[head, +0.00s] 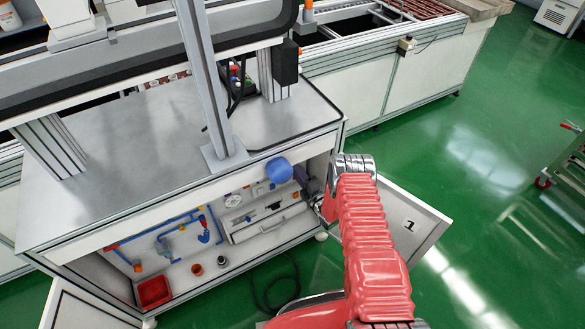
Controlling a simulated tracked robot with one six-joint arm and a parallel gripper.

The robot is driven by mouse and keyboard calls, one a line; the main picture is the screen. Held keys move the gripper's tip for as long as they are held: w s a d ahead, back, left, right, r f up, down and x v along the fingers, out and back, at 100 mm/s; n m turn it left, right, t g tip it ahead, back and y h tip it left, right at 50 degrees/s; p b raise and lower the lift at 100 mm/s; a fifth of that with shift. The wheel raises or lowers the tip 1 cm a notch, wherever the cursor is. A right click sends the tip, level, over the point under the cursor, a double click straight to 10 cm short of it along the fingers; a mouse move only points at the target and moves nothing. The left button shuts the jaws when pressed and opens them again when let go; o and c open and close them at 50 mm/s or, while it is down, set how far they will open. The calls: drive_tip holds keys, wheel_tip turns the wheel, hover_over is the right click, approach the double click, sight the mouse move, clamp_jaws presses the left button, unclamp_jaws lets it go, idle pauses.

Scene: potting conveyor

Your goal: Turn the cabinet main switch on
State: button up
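The cabinet (100,238) under the grey worktop is open at the front. Small fittings and a white panel (240,222) show inside it; I cannot make out for certain which part is the main switch or how it is set. My red-sleeved arm reaches in from the lower right. My gripper (309,188) is at the right end of the cabinet opening, beside the fittings. Its fingers are small and partly hidden, so their opening does not show. A round blue part (279,170) is at the opening's top edge, left of my gripper.
An open cabinet door (408,226) marked 1 stands to the right, behind my arm. Blue pipes (165,238) and a red bin (153,292) are in the cabinet's left part. A dark cable (268,292) lies below. Green floor (480,150) is clear at right; a trolley (568,165) stands at the edge.

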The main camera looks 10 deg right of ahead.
drive_tip(key=shift+x, duration=1.25)
